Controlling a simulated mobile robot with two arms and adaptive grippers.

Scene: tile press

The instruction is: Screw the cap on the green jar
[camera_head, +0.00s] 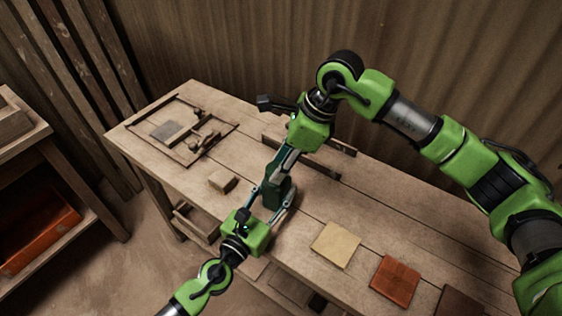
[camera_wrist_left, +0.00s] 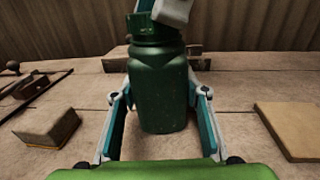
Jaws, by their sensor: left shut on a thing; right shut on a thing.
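The dark green jar (camera_head: 282,193) stands upright on the wooden workbench (camera_head: 330,205). It fills the middle of the left wrist view (camera_wrist_left: 162,95). My left gripper (camera_head: 272,199) has its fingers on both sides of the jar body and is shut on it; its fingers also show in the left wrist view (camera_wrist_left: 162,110). My right gripper (camera_head: 284,165) comes down from above, shut on the dark green ridged cap (camera_wrist_left: 146,28) at the jar's mouth. The cap is partly hidden by a right fingertip, and I cannot tell whether its threads are engaged.
A wooden block (camera_head: 222,181) lies left of the jar. A framed tray (camera_head: 233,125) is at the back left. A beige tile (camera_head: 335,245) and a red-brown tile (camera_head: 395,281) lie to the right. A shelf with an orange bin (camera_head: 40,232) stands at far left.

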